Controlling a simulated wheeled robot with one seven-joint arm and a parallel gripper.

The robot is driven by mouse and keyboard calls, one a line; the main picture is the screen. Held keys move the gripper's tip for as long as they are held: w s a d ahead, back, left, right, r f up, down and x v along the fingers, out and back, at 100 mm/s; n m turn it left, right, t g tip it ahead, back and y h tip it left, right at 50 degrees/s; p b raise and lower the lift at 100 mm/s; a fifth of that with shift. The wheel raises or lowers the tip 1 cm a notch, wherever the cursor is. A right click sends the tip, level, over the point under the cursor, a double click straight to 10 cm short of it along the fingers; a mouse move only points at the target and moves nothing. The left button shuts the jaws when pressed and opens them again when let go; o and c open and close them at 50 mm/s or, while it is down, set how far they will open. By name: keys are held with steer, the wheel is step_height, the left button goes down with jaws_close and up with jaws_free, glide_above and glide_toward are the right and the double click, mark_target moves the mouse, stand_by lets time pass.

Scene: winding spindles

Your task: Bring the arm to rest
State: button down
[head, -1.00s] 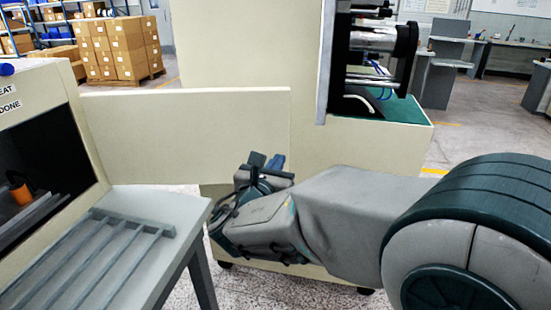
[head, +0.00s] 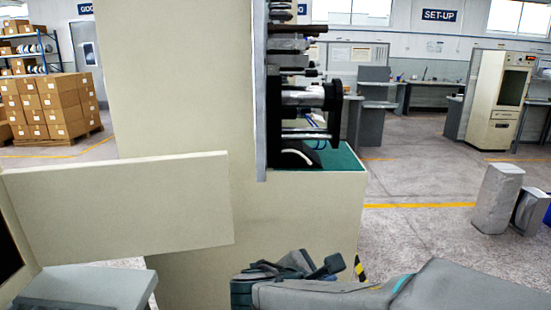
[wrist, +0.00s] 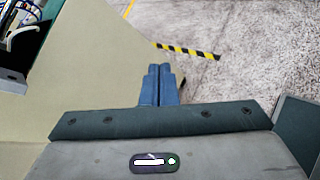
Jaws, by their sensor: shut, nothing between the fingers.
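My gripper (wrist: 159,72) shows in the wrist view as two blue fingers pressed together, with nothing between them. Beyond the fingers are the edge of a beige cabinet and speckled floor. In the head view my grey arm reaches in from the lower right, and its wrist end is low in front of the beige winding machine (head: 315,215). The fingertips are hard to make out there. The machine's spindles (head: 305,97) stick out above a green deck (head: 335,158).
A beige panel (head: 120,212) juts left from the machine. A grey table (head: 85,285) is at the lower left. Grey bins (head: 497,198) stand on open floor at right. Stacked cartons (head: 50,105) are at back left. A yellow-black strip (wrist: 190,50) is beyond the fingers.

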steer(key=s+d+m+g+y+p, duration=0.4)
steer(key=s+d+m+g+y, duration=0.2)
steer(key=m, duration=1.5)
steer(key=s+y, duration=0.2)
steer(key=s, duration=0.2)
steer(key=shift+s+f+m+p, duration=0.35)
steer(key=shift+s+f+m, duration=0.05)
steer(key=shift+d, duration=0.1)
